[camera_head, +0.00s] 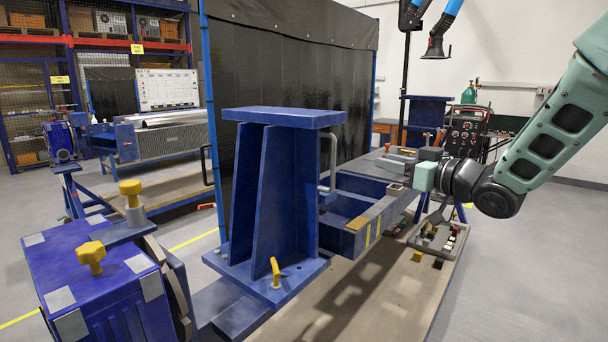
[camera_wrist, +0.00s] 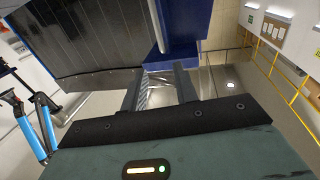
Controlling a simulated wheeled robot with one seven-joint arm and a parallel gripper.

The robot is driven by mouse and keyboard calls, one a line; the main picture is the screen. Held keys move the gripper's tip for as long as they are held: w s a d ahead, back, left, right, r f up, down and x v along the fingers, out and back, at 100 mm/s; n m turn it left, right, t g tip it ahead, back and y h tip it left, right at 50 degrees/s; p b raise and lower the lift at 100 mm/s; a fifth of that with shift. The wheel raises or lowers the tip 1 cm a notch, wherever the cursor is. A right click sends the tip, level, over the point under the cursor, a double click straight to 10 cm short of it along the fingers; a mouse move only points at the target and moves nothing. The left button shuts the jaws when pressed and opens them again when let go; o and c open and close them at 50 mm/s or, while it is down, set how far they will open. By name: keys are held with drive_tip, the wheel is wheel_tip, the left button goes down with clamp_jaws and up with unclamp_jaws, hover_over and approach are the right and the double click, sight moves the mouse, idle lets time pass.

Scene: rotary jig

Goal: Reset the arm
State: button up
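My arm (camera_head: 560,130) reaches in from the right edge of the head view, bent at a dark joint, and its end is over the far part of the workbench. In the wrist view my gripper (camera_wrist: 160,78) has its two dark fingers apart with nothing held between them. A blue metal part (camera_wrist: 180,30) shows beyond the fingers in that view. The fingertips are hard to make out in the head view. The blue upright jig bracket (camera_head: 275,190) stands left of my arm, clear of it.
A blue rotary unit with yellow knobs (camera_head: 90,255) stands at the lower left. A black curtain (camera_head: 290,65) is behind the bracket. A tray of small parts (camera_head: 440,240) is below my arm. A welding unit (camera_head: 466,130) stands behind. Open floor (camera_head: 540,270) lies at the right.

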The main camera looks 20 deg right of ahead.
drive_tip(key=s+a+f+g+h, duration=0.2)
drive_tip(key=s+a+f+g, duration=0.2)
drive_tip(key=a+f, duration=0.3)
drive_tip(key=s+a+f+g+h, duration=0.2)
drive_tip(key=s+a+f+g, duration=0.15)
drive_tip(key=a, duration=0.55)
drive_tip(key=s+a+f+n+g+h, duration=0.1)
drive_tip(key=s+a+f+g, duration=0.1)
drive_tip(key=s, duration=0.6)
drive_tip(key=s+a+f+n+g+h, duration=0.1)
drive_tip(key=s+g, duration=0.3)
drive_tip(key=s, duration=0.4)
drive_tip(key=s+a+f+g+h, duration=0.1)
drive_tip(key=s+a+f+g, duration=0.1)
drive_tip(key=s, duration=0.7)
drive_tip(key=shift+a+f+n+g, duration=0.4)
drive_tip(key=shift+f+g, duration=0.05)
drive_tip(key=shift+f, duration=0.2)
drive_tip(key=shift+o, duration=0.4)
